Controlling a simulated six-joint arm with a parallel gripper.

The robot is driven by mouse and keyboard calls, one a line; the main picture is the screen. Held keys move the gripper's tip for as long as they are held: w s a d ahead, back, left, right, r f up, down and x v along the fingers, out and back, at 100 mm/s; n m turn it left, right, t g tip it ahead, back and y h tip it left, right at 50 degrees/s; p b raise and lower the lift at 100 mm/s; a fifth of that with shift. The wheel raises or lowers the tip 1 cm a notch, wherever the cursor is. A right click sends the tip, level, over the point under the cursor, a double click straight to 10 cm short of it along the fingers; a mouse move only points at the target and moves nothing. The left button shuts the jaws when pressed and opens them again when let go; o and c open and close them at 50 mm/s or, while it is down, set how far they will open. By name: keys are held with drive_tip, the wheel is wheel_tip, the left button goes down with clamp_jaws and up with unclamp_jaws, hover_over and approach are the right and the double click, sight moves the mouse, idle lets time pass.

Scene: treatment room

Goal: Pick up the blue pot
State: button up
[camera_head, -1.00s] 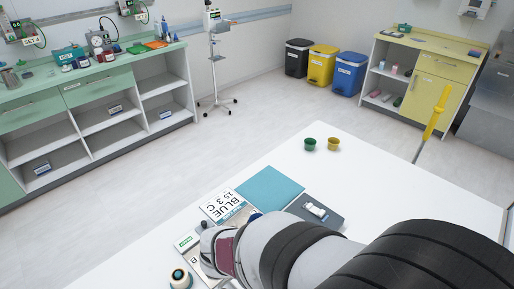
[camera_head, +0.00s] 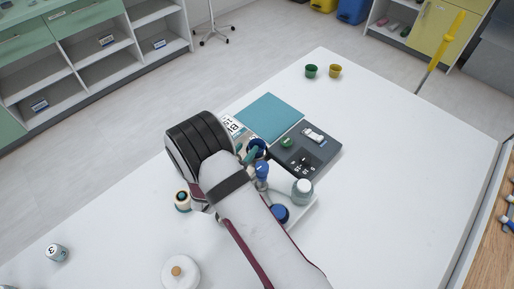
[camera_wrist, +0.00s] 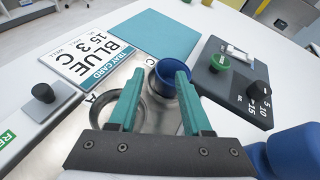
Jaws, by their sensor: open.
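The blue pot (camera_wrist: 165,79) is an open cup with a dark inside. It stands at the metal tray, between and just past my teal fingertips in the wrist view. In the head view, the blue pot (camera_head: 258,147) shows partly behind my arm. My gripper (camera_wrist: 160,80) is open, one finger on each side of the pot's near part. It also shows in the head view (camera_head: 249,154), mostly hidden by my wrist. I cannot tell whether either finger touches the pot. The pot's lower part is hidden.
An empty round metal recess (camera_wrist: 130,108) is left of the pot. A tray card (camera_wrist: 92,48) reads "BLUE 15 3 C". A teal mat (camera_head: 268,117) lies behind. A white jar (camera_head: 302,190) stands close right.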

drive_tip(key=x, duration=0.2)
drive_tip(key=shift+w+d+f, duration=0.15)
drive_tip(key=shift+w, duration=0.15)
clamp_jaws()
